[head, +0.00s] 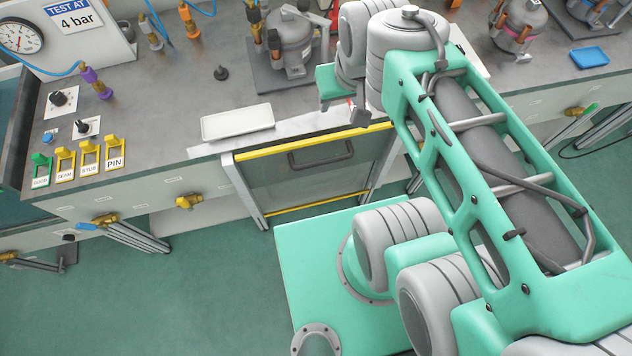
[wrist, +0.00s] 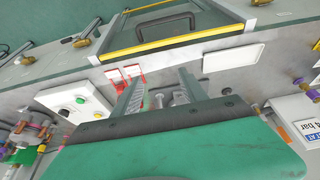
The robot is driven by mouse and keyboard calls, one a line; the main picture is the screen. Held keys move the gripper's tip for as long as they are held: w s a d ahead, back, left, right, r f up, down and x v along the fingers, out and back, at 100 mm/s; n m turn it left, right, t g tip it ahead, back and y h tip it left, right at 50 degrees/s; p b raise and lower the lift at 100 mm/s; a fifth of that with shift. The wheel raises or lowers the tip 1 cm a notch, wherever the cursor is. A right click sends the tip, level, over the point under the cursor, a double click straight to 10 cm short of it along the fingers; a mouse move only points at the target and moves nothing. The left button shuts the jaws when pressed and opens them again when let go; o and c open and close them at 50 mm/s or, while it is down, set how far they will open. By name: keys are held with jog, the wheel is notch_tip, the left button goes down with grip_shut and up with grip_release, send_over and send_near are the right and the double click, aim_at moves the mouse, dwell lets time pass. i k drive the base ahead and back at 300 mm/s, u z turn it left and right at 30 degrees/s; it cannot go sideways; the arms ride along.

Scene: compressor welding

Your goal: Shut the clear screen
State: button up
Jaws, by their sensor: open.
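The clear screen (head: 310,178) is a see-through pane with yellow bars along its top and bottom edges and a dark handle (head: 321,154). It sits between metal side rails at the bench front, with its top bar about level with the bench top. In the wrist view the screen (wrist: 150,35) and its handle (wrist: 165,21) show at the top, beyond the fingertips. My gripper (wrist: 160,88) is open with nothing between its fingers, over the bench top and apart from the screen. In the head view my arm hides most of the gripper.
A white tray (head: 237,122) lies on the bench left of the screen. A compressor (head: 290,45) stands behind it. Yellow and green labelled switches (head: 78,160) and a pressure gauge (head: 20,36) are at the left. A white button box (wrist: 75,100) shows in the wrist view.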

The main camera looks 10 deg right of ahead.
aim_at(342, 134)
jog(key=z, duration=1.8)
jog(key=k, duration=1.45)
jog(key=u, duration=1.75)
jog(key=i, duration=0.45)
